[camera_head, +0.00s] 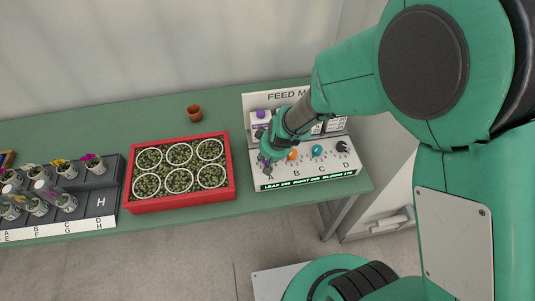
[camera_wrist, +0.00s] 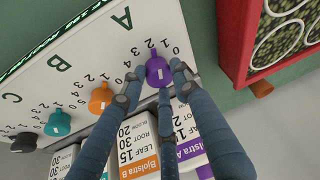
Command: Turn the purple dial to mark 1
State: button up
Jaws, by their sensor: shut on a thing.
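The purple dial (camera_wrist: 158,71) sits on the white panel by the letter A, with the marks 0 to 4 around it in the wrist view. My gripper (camera_wrist: 156,74) is shut on it, with blue-grey fingers on both sides of the knob. In the head view my gripper (camera_head: 266,156) is at the left end of the panel and mostly hides the purple dial.
An orange dial (camera_head: 292,155), a teal dial (camera_head: 317,150) and a black dial (camera_head: 342,147) stand to the right on the panel. Labelled bottles stand behind them. A red tray (camera_head: 233,170) of round pots lies to the left, close to the panel.

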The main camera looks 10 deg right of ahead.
jog(key=shift+r+m+p, duration=0.3)
jog(key=shift+m+p, duration=0.1)
jog(key=shift+p, duration=1.7)
jog(key=m+h+p, duration=0.1)
jog(key=m+p, duration=0.1)
jog(key=p, duration=0.7)
jog(key=shift+w+a+p, duration=0.1)
jog(key=shift+a+p, duration=0.05)
jog(key=shift+p, duration=0.15)
jog(key=m+p, duration=0.1)
jog(key=p, duration=0.2)
jog(key=shift+m+h+p, duration=0.3)
jog(key=shift+w+a+f+m+h+p, duration=0.15)
jog(key=shift+m+h+p, duration=0.15)
jog(key=shift+m+p, duration=0.75)
jog(key=shift+n, duration=0.25)
jog(key=o, duration=1.2)
jog(key=shift+c, duration=0.2)
jog(key=shift+s, duration=0.2)
